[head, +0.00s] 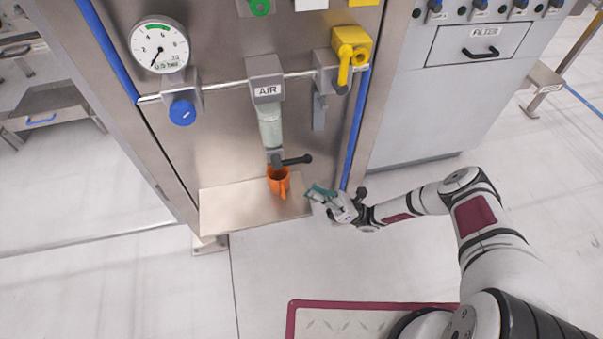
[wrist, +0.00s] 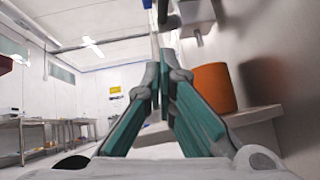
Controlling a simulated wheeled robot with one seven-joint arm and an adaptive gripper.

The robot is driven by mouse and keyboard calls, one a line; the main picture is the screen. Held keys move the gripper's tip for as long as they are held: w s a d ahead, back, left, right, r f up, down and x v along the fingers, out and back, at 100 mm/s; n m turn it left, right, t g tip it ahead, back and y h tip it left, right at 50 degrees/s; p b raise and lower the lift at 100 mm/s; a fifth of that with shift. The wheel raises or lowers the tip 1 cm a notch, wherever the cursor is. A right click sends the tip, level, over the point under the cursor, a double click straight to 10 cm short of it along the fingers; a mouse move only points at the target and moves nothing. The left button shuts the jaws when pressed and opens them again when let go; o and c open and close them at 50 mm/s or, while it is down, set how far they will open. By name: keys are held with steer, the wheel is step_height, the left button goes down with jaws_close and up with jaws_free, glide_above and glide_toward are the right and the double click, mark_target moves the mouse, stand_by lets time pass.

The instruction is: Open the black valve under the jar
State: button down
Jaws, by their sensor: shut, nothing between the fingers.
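The jar (head: 270,128) hangs below the grey AIR block (head: 266,80) on the steel panel. The black valve handle (head: 296,160) sticks out to the right under the jar, roughly level, above an orange mug (head: 277,179). In the wrist view the black handle (wrist: 162,12) shows at the top, partly end-on, and the orange mug (wrist: 214,88) is to the right. My gripper (head: 312,190) is shut and empty, to the right of the mug and a little below the handle's tip, apart from both. Its teal fingers (wrist: 160,95) meet in the wrist view.
The mug stands on a steel shelf (head: 240,210) fixed to the panel. A pressure gauge (head: 159,45) and blue knob (head: 182,112) are at left. A yellow valve (head: 350,55) and a blue pipe (head: 354,140) are at right. Open floor lies in front.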

mark_target(292, 160)
steer(key=x, duration=0.5)
steer(key=shift+r, duration=0.1)
steer(key=shift+w+r+b, duration=0.2)
steer(key=shift+r+b, duration=0.15)
steer(key=shift+r, duration=0.8)
steer(key=shift+w+a+r, duration=0.1)
steer(key=shift+w+r, duration=0.05)
steer(key=shift+r, duration=0.6)
steer(key=shift+r, duration=0.1)
steer(key=shift+r+n+h+p, duration=0.1)
steer(key=shift+n+h+p, duration=0.2)
steer(key=shift+h+p, duration=0.25)
steer(key=shift+w+d+r+n+g+h+p, duration=0.1)
steer(key=shift+d+n+g+h+p, duration=0.05)
steer(key=shift+h+p, duration=0.3)
steer(key=shift+d+r+n+g+h+p, duration=0.15)
steer(key=shift+h+p, duration=0.05)
steer(key=shift+h, duration=0.3)
